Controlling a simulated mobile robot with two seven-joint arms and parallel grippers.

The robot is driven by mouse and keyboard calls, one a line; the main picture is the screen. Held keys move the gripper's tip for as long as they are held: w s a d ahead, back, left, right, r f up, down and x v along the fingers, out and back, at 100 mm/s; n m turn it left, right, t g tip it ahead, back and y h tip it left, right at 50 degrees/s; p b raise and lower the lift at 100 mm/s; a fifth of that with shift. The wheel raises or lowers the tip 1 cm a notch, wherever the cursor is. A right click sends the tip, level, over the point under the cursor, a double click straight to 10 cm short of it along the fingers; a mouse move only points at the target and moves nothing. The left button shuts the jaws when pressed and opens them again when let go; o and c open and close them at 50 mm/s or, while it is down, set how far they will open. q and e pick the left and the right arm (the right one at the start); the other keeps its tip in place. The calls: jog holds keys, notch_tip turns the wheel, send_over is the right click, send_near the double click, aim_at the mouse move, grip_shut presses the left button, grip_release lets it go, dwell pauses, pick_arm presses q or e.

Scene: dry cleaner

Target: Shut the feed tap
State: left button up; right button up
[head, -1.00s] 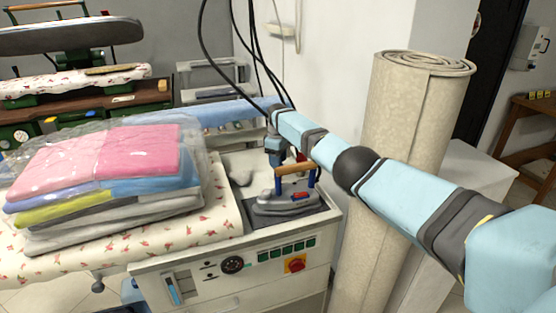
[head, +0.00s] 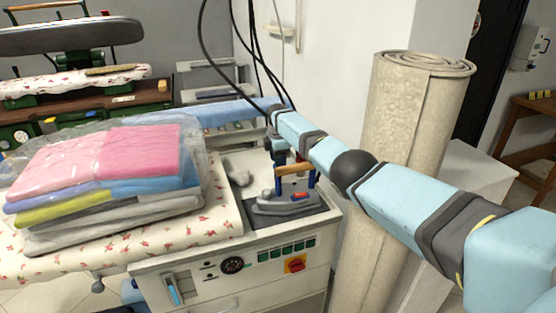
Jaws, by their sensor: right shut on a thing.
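My right arm reaches in from the right to the ironing unit (head: 205,284). I cannot make out the feed tap clearly; grey fittings (head: 240,178) show on the unit's top left of the iron. My left gripper is out of view.
Bagged folded clothes (head: 110,180) lie on the patterned ironing board (head: 130,243) at left. Black hoses (head: 233,70) hang down behind my right arm. A rolled carpet (head: 412,110) stands close behind it. A panel with a red knob (head: 295,264) faces forward.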

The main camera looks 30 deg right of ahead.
jog(key=shift+n, duration=0.3)
jog(key=o, duration=0.9)
notch_tip(320, 180, up, 14)
jog(key=shift+f+p, duration=0.1)
jog(key=shift+p, duration=0.7)
